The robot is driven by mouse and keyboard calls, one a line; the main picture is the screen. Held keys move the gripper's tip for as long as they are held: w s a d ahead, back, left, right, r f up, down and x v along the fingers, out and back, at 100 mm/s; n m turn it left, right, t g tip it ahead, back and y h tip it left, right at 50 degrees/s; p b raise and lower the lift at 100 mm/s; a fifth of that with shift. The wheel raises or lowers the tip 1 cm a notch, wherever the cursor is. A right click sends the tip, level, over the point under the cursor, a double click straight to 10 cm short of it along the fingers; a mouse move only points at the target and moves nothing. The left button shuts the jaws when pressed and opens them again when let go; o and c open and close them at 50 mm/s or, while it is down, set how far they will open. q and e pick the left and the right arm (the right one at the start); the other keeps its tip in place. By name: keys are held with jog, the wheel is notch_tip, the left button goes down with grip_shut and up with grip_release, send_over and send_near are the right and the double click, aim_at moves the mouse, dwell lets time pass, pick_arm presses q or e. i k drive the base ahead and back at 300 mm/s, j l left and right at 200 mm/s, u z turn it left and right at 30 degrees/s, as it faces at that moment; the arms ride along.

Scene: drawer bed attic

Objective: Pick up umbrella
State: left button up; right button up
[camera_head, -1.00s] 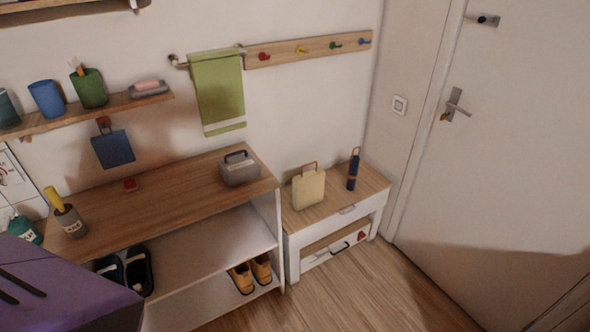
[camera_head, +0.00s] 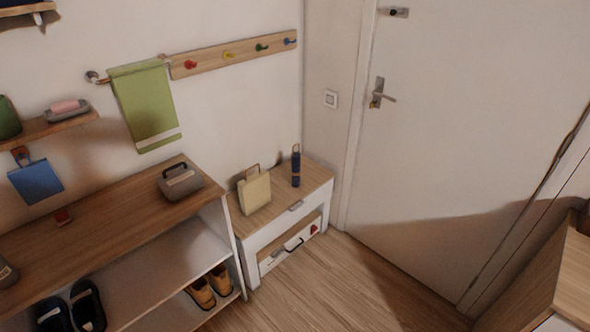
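A slim dark blue folded umbrella (camera_head: 296,168) stands upright on the small wood-topped cabinet (camera_head: 318,176), near its back. A cream bag (camera_head: 254,192) with a brown handle stands to its left on the same top, apart from it. Neither of my grippers shows in the head view, so whether they are open or shut is hidden.
A shoe shelf (camera_head: 110,215) with a grey box (camera_head: 180,181) on top and shoes below stands left of the cabinet. A closed door (camera_head: 440,130) is to the right. A wooden furniture piece (camera_head: 570,275) is at the lower right. The wood floor (camera_head: 340,285) before the cabinet is clear.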

aim_at(296, 156)
jog(key=i+l, duration=0.1)
jog(key=i, duration=0.45)
jog(key=i+l+u, duration=0.1)
jog(key=i, duration=0.5)
jog(key=i+l+u, duration=0.1)
jog(key=i, duration=0.45)
jog(key=i+l, duration=0.2)
jog(key=i, duration=0.35)
jog(key=i+l+u, duration=0.1)
jog(key=i, duration=0.45)
jog(key=l, duration=0.1)
